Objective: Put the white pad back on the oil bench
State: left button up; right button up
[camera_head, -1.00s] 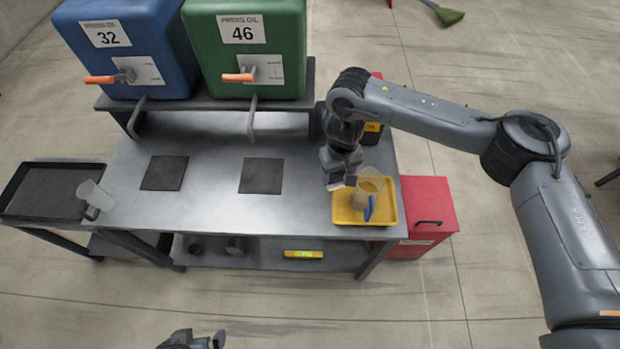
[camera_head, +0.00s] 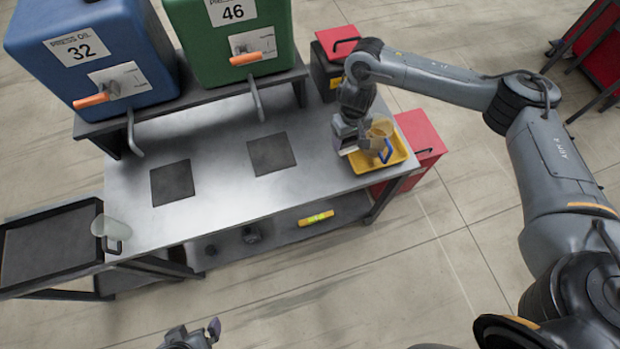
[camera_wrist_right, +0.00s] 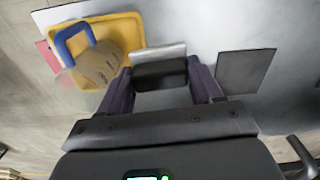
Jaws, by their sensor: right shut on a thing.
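The white pad (camera_wrist_right: 160,53) is between the fingers of my right gripper (camera_wrist_right: 162,80) in the right wrist view, pale on its upper face and dark on the side toward me. In the head view my right gripper (camera_head: 348,143) is shut on it, and the pad (camera_head: 348,151) shows as a small pale edge just left of the yellow tray. The oil bench (camera_head: 225,190) is a grey metal table under them. I cannot tell whether the pad touches the bench top. My left gripper (camera_head: 190,337) is only partly in view at the bottom edge, away from the bench.
A clear jug (camera_head: 381,130) with a blue handle and amber contents stands in the yellow tray (camera_head: 397,152). Another clear jug (camera_head: 112,231) stands by the black tray (camera_head: 50,245). Blue (camera_head: 130,50) and green (camera_head: 270,60) oil tanks stand behind. Two dark mats (camera_head: 172,183) lie flat on the bench.

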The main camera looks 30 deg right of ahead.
jog(key=s+d+f, duration=0.4)
jog(key=s, duration=0.2)
jog(key=shift+m, duration=0.4)
jog(key=w+a+f, duration=0.2)
jog(key=w+a+f+b, duration=0.1)
jog(key=w+a+f, duration=0.1)
jog(key=a+f, duration=0.1)
jog(key=w+a+f+b, duration=0.1)
jog(key=w+a+f, duration=0.1)
jog(key=a, duration=0.1)
jog(key=shift+w+a+f, duration=0.15)
jog(key=shift+w+a, duration=0.05)
jog(key=shift+w, duration=0.1)
notch_tip(320, 180, down, 4)
jog(key=shift+r+b, duration=0.25)
jog(key=shift+b, duration=0.65)
pick_arm(q)
jog(key=f, duration=0.3)
jog(key=shift+d+f, duration=0.3)
jog(key=shift+f, duration=0.05)
pick_arm(e)
jog(key=shift+f, duration=0.2)
jog(key=o, duration=1)
jog(key=shift+f, duration=0.1)
pick_arm(q)
jog(key=shift+a, duration=0.15)
